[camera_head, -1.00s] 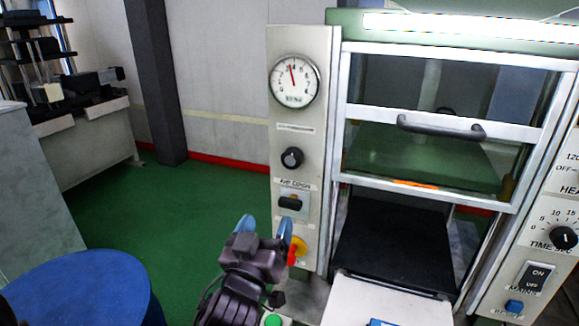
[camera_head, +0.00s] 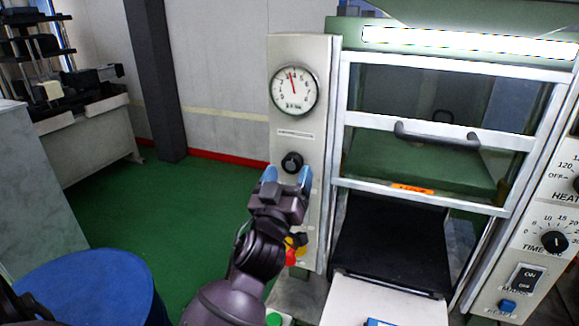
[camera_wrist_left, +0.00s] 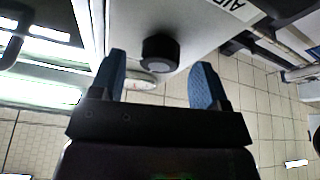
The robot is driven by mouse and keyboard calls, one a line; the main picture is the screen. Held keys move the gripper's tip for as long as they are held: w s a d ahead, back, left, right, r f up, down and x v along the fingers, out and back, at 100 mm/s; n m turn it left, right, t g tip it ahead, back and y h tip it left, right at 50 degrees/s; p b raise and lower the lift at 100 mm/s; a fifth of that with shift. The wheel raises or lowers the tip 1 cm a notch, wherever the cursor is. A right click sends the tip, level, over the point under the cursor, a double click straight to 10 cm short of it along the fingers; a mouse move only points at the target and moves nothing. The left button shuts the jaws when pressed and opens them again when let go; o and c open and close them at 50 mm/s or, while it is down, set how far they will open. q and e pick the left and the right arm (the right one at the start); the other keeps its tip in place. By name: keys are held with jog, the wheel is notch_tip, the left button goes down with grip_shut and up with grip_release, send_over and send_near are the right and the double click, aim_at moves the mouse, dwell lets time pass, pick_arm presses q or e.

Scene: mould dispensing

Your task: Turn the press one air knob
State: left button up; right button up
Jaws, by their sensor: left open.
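The black round air knob (camera_head: 292,162) sits on the press's narrow pale front panel (camera_head: 325,140), below the round pressure gauge (camera_head: 294,90). My left gripper (camera_head: 287,176) is open, its two blue fingertips pointing up at the panel just below the knob in the head view. In the left wrist view the knob (camera_wrist_left: 160,52) lies ahead of and between the blue fingers (camera_wrist_left: 160,80), with room on both sides. The fingers do not appear to touch it. The lower panel controls are partly hidden behind my gripper. My right gripper is not in view.
The press's glazed guard door with a dark handle (camera_head: 437,135) stands right of the panel. A control panel with a time knob (camera_head: 554,241) is at the far right. A red and yellow knob (camera_head: 293,255) is beside my arm. A blue drum (camera_head: 85,285) stands lower left.

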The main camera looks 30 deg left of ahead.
pick_arm(q)
jog(key=shift+w+a+r, duration=0.2)
jog(key=shift+w+r, duration=0.05)
jog(key=shift+w, duration=0.4)
jog(key=shift+c, duration=0.3)
jog(key=c, duration=0.9)
jog(key=shift+o, duration=0.2)
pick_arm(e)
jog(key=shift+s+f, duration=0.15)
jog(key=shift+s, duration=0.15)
pick_arm(q)
jog(key=shift+m, duration=0.3)
